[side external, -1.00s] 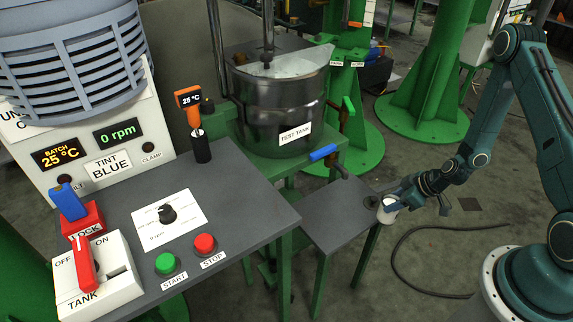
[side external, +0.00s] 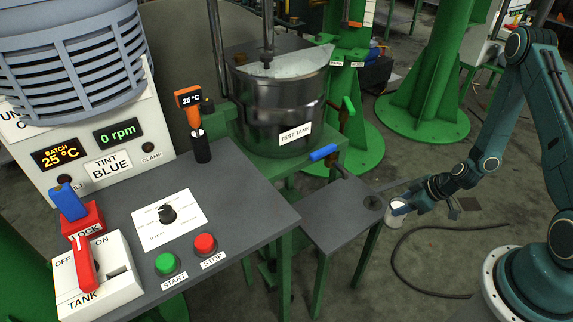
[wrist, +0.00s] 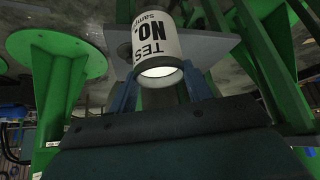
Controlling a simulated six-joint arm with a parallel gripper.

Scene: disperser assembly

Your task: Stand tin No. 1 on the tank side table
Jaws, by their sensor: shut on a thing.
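A small white tin (side external: 398,208) is in my gripper (side external: 407,198), just off the right edge of the tank side table (side external: 332,213) in the side view. In the wrist view the tin (wrist: 158,42) sits between the blue fingers of my gripper (wrist: 162,88). Its label reads upside down "TES…" and "NO."; the number is not visible. The side table (wrist: 205,47) shows behind the tin in the wrist view. A dark round spot (side external: 373,203) lies near the table's right end, and the tabletop is otherwise bare.
The test tank (side external: 270,110) stands on a green stand behind the side table, with a blue-handled valve (side external: 324,152) reaching over it. The grey control bench (side external: 225,205) is to the left. A black cable (side external: 420,287) lies on the floor at right.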

